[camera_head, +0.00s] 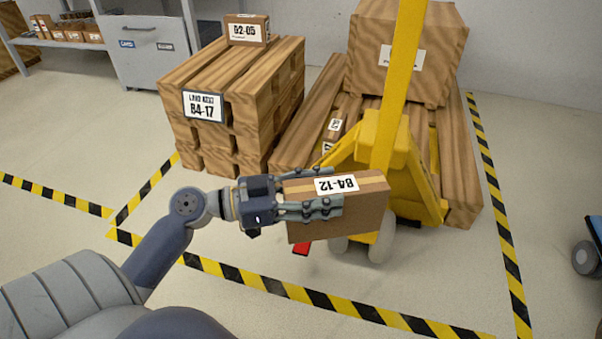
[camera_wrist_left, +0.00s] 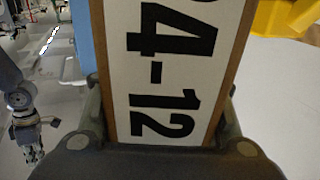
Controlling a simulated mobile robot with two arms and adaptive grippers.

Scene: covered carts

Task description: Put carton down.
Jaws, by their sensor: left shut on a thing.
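A brown carton with a white B4-12 label (camera_head: 352,215) is held in the air by my left gripper (camera_head: 310,204) in the head view. The gripper's fingers are closed on the carton's left part. In the left wrist view the carton (camera_wrist_left: 162,80) fills the middle, its label close to the camera, with finger parts at both sides. The carton's underside is hidden. My right gripper is not seen in the head view; a grey robotic hand (camera_wrist_left: 28,128) shows at the left edge of the left wrist view, too small to read its jaws.
A wooden pallet stack labelled B4-17 (camera_head: 240,125) stands behind, with a D2-05 carton (camera_head: 247,30) on top. A yellow pallet jack (camera_head: 375,150) stands behind the held carton, by a pallet bearing a large box (camera_head: 430,75). Striped tape (camera_head: 290,290) marks the floor; floor in front is clear.

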